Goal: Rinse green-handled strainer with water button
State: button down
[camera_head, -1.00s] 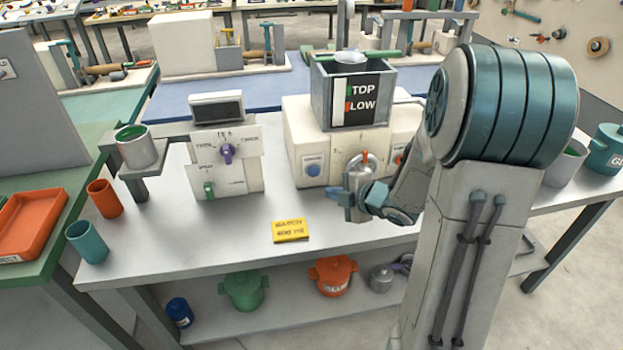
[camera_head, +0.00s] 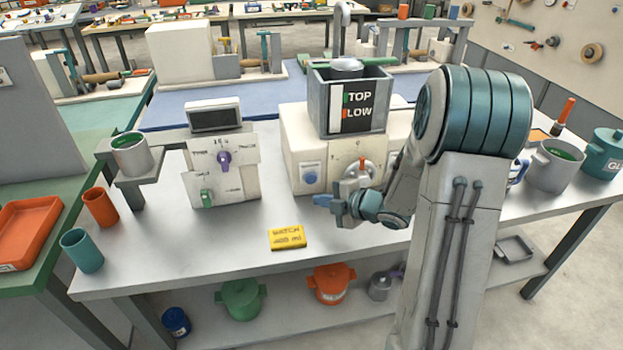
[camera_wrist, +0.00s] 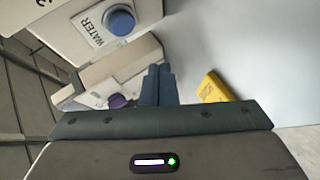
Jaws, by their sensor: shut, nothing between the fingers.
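The strainer lies across the top of the grey tank (camera_head: 319,100), with its grey bowl (camera_head: 347,65) over the opening and its green handle (camera_head: 378,61) to the right. The blue water button (camera_head: 309,174) is on the front of the white machine below the tank. It also shows in the wrist view (camera_wrist: 119,22), beside the printed word WATER. My gripper (camera_head: 318,200) is shut and empty, in front of the machine and just below and right of the button, apart from it. Its closed fingers (camera_wrist: 158,70) point past the button in the wrist view. The strainer is outside the wrist view.
An orange-handled lever (camera_head: 362,164) stands behind my gripper. A yellow block (camera_head: 287,238) lies on the bench in front. A white control box (camera_head: 222,170) with purple and green knobs stands left. Cups and a pot on a stand (camera_head: 131,153) are farther left.

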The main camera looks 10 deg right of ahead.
aim_at(306, 182)
jog(key=shift+w, duration=2.5)
jog(key=shift+w, duration=0.35)
jog(key=shift+w+r, duration=0.15)
jog(key=shift+w, duration=0.45)
dwell(0.9)
jog(key=shift+a, duration=0.2)
dwell(0.8)
jog(key=shift+s, duration=0.1)
